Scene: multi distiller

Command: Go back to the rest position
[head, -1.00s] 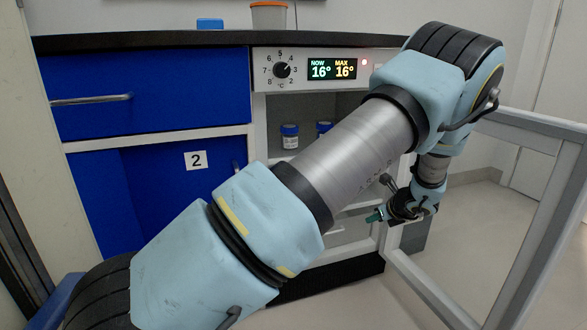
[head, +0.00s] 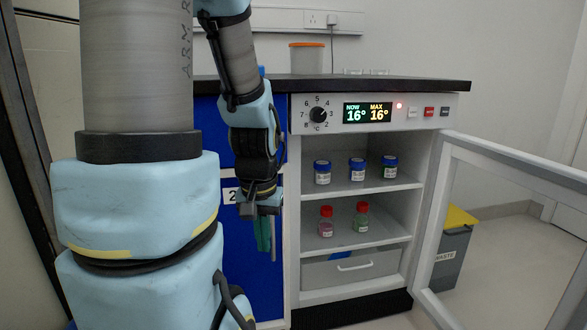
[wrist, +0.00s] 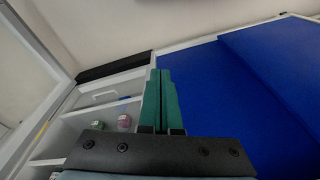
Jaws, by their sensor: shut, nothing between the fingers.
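My gripper (head: 264,234) points down in front of the blue cabinet, left of the open cooler, in the head view. Its green fingers also show in the wrist view (wrist: 161,88), close together with nothing between them. My arm is folded upright at the left of the head view and hides part of the blue cabinet. The gripper is apart from the cooler's shelves and bottles.
The cooler's glass door (head: 500,225) stands open to the right. Blue-capped jars (head: 357,170) stand on the upper shelf, red-capped bottles (head: 326,222) on the lower one. A grey bin with a yellow lid (head: 452,255) stands behind the door. An orange-lidded tub (head: 307,59) is on the counter.

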